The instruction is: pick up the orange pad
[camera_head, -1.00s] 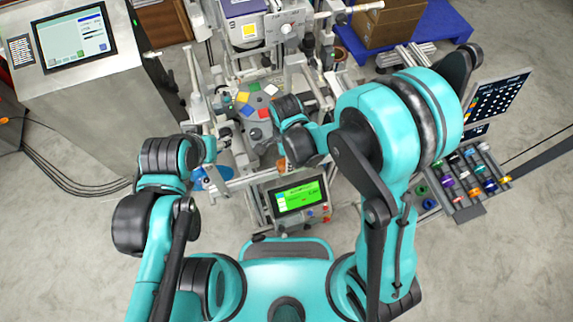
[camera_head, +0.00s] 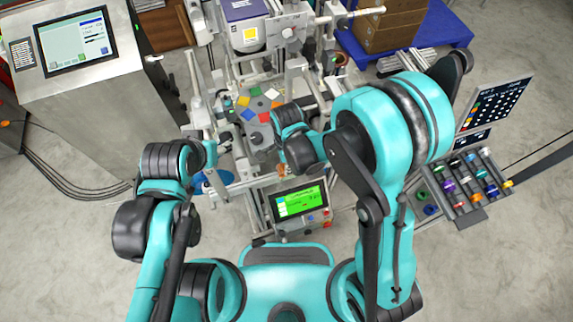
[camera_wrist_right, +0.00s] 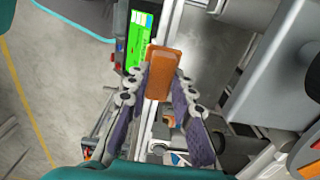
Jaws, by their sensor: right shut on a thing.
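The orange pad (camera_wrist_right: 162,72) is a small block held between the fingers of my right gripper (camera_wrist_right: 162,80) in the right wrist view. The gripper is shut on it, with fingers on both sides and the pad's far end sticking out past the fingertips. In the head view my right wrist (camera_head: 297,148) is in front of the machine, above the green-screen panel (camera_head: 299,202), and hides most of the gripper. My left wrist (camera_head: 205,155) is at the machine's left side; its gripper is too small and hidden to read.
A round dial with coloured patches (camera_head: 258,128) sits on the machine beyond my right wrist. Machine rails and posts crowd both wrists. A rack of coloured reels (camera_head: 465,190) stands at the right, and a grey console (camera_head: 95,95) at the left. Open floor lies on both sides.

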